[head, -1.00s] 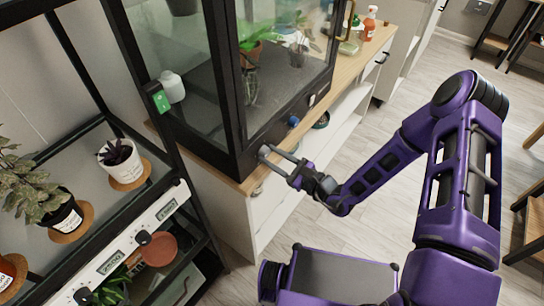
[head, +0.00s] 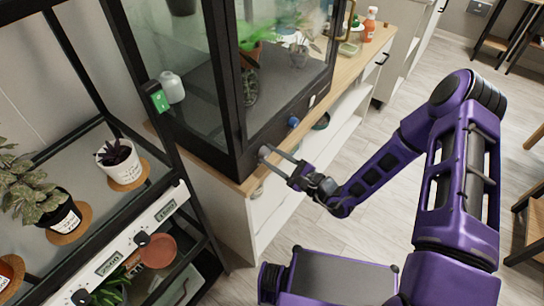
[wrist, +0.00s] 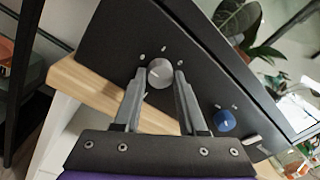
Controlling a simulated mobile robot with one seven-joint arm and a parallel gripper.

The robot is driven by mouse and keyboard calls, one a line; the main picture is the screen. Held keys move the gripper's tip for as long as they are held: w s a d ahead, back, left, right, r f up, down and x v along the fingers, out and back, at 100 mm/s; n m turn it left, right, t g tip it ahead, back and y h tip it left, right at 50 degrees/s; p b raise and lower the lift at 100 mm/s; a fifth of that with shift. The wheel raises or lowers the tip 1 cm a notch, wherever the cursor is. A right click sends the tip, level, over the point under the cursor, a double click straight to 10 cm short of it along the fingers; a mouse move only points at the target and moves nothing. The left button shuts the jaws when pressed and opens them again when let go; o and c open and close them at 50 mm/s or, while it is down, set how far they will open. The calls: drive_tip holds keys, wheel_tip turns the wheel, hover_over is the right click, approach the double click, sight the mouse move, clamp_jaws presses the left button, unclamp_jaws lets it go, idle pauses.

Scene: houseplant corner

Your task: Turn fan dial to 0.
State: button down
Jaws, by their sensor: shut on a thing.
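A round grey dial (wrist: 160,72) sits on the black front panel (wrist: 110,40) of the glass cabinet, with small pale marks around it. No readable label shows, so I cannot tell the numbers. My gripper (wrist: 161,78) is shut on this grey dial, one finger on each side. In the head view my gripper (head: 274,157) reaches the cabinet's lower front corner, and its fingers mostly hide the grey dial. A blue dial (wrist: 225,120) with its own pale marks is to the right on the same panel, apart from my fingers. It also shows in the head view (head: 293,121).
The cabinet stands on a wooden-topped white unit (head: 350,65). A green-lit box (head: 156,97) is on the black frame at left. A black shelf holds potted plants, including a white pot (head: 118,162). A spray bottle (head: 370,24) stands farther back.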

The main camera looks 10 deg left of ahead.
drive_tip(key=shift+c, duration=2.3)
unclamp_jaws()
drive_tip(key=v, duration=1.7)
drive_tip(key=shift+d, duration=0.25)
